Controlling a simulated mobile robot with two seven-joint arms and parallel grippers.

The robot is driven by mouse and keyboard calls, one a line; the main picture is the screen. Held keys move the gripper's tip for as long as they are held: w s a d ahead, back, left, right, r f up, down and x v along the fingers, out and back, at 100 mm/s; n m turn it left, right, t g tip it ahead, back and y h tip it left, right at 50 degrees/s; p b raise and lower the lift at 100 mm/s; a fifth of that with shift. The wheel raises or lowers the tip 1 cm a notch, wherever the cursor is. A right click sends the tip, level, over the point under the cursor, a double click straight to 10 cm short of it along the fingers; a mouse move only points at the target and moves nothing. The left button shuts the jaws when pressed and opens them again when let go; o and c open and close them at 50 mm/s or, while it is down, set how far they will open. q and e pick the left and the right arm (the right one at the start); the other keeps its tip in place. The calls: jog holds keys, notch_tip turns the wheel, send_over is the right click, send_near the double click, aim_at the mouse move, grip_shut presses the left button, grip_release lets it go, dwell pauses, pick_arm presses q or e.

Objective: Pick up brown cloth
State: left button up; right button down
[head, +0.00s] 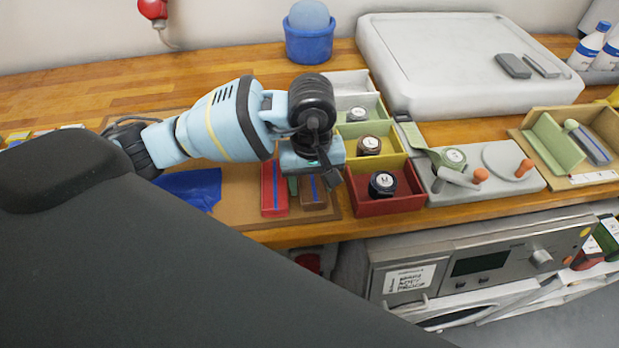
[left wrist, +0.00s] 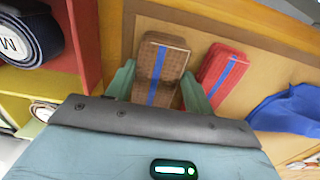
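The brown cloth (head: 314,197) is a folded, flat bundle with a blue stripe. It lies on a brown mat (head: 237,207) beside a folded red cloth (head: 273,190). It also shows in the left wrist view (left wrist: 163,62). My left gripper (head: 312,180) is above the cloth, pointing down. In the left wrist view its green fingers (left wrist: 158,76) are apart, one on each side of the cloth's near part. Whether they touch it I cannot tell. The gripper body hides the cloth's near end there. My right gripper is not in view.
A row of coloured bins (head: 387,204) with rolled belts stands close to the right of the brown cloth. A crumpled blue cloth (head: 190,187) lies to the left. A large pale box (head: 465,60) stands behind. The wooden counter's front edge is close by.

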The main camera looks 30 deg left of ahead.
aim_at(312, 186)
pick_arm(q)
jog(key=shift+c, duration=1.2)
jog(key=shift+r, duration=0.1)
notch_tip(312, 186, up, 10)
jog(key=shift+w, duration=0.1)
